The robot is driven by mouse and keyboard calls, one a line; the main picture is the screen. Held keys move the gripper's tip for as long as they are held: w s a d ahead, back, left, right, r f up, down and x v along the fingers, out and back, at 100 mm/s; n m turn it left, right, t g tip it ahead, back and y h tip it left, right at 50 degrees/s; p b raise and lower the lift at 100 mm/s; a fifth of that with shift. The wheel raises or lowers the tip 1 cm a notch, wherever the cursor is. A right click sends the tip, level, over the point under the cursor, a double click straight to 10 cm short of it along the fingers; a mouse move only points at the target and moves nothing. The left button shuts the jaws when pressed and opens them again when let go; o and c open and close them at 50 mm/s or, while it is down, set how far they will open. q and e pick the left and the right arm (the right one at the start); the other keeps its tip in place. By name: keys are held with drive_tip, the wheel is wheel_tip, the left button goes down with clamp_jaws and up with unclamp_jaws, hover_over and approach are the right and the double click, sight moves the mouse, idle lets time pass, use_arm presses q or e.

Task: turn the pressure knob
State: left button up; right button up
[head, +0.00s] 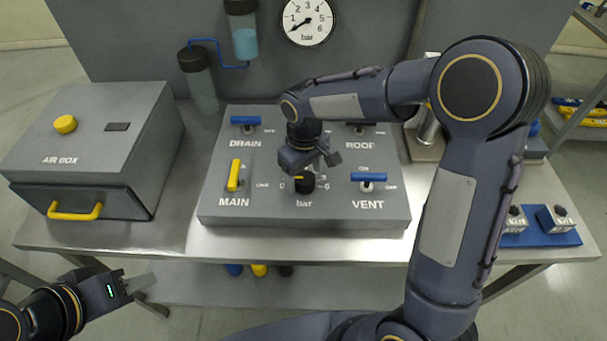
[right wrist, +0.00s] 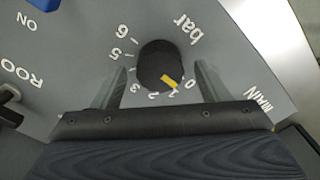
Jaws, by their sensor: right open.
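The pressure knob (head: 304,184) is a black round knob with a yellow pointer, above the word "bar" on the grey panel (head: 255,213). In the right wrist view the knob (right wrist: 158,60) has its pointer at about the 1 mark. My right gripper (head: 314,163) is at the knob, partly covering it and its scale. In the right wrist view its two fingers (right wrist: 160,68) are open, one on each side of the knob, with a gap on both sides. My left gripper (head: 136,284) is low at the left, away from the panel.
The round bar gauge (head: 308,20) on the back wall has its needle toward the lower left, near the low end. The yellow MAIN lever (head: 233,175) and blue VENT lever (head: 369,177) flank the knob. The grey air box (head: 95,140) stands at the left.

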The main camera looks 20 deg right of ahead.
drive_tip(key=shift+f, duration=0.9)
drive_tip(key=c, duration=1)
